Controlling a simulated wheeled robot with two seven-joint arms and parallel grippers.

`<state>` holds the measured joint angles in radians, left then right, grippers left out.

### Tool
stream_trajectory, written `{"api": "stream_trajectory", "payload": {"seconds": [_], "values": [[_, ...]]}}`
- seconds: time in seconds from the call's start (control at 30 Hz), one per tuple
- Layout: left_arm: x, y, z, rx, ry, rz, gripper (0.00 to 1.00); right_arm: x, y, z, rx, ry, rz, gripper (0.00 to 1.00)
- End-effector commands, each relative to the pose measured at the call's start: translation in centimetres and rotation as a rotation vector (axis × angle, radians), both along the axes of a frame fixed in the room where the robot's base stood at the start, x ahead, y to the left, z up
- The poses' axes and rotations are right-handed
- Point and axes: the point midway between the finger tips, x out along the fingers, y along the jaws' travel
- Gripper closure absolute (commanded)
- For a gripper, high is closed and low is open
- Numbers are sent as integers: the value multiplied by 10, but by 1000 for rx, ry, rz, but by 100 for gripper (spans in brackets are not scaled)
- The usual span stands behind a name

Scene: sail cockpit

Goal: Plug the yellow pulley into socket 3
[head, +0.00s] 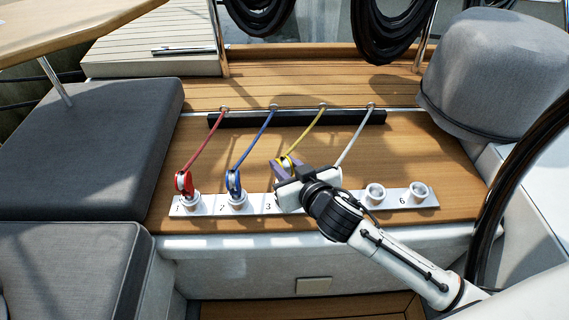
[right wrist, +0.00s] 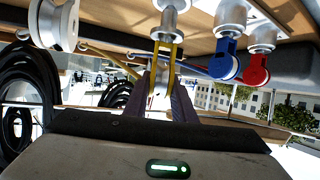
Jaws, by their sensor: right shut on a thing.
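My right gripper (head: 287,168) is shut on the yellow pulley (head: 288,162), just above the middle of the white socket strip (head: 210,209). In the right wrist view, its purple fingers (right wrist: 164,98) are around the yellow pulley (right wrist: 165,62). A silver cylindrical part (right wrist: 171,20) shows at the pulley's end; whether it sits in a socket I cannot tell. The yellow rope (head: 308,132) runs from the pulley to the back rail. My gripper and arm hide the strip's middle sockets and labels. My left gripper is not in view.
The red pulley (head: 184,182) and blue pulley (head: 234,181) stand at the strip's left sockets. Two empty sockets (head: 375,192) (head: 418,191) are at the right. A white rope (head: 354,138) runs behind my gripper; its white pulley (right wrist: 54,22) is close by. Grey cushions (head: 90,140) lie left.

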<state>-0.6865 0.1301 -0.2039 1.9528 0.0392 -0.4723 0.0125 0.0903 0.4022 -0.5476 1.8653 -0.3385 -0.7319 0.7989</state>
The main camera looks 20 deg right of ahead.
Motion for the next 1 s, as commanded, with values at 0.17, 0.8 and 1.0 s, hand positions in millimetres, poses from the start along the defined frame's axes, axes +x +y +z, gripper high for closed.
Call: {"api": "stream_trajectory", "payload": {"seconds": [0.17, 0.8, 1.0], "values": [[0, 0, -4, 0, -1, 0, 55, 1, 0, -4, 0, -3, 0, 100], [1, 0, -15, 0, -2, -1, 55, 1, 0, -20, 1, -4, 1, 100], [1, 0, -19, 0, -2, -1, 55, 1, 0, -25, 1, -4, 1, 100]]}}
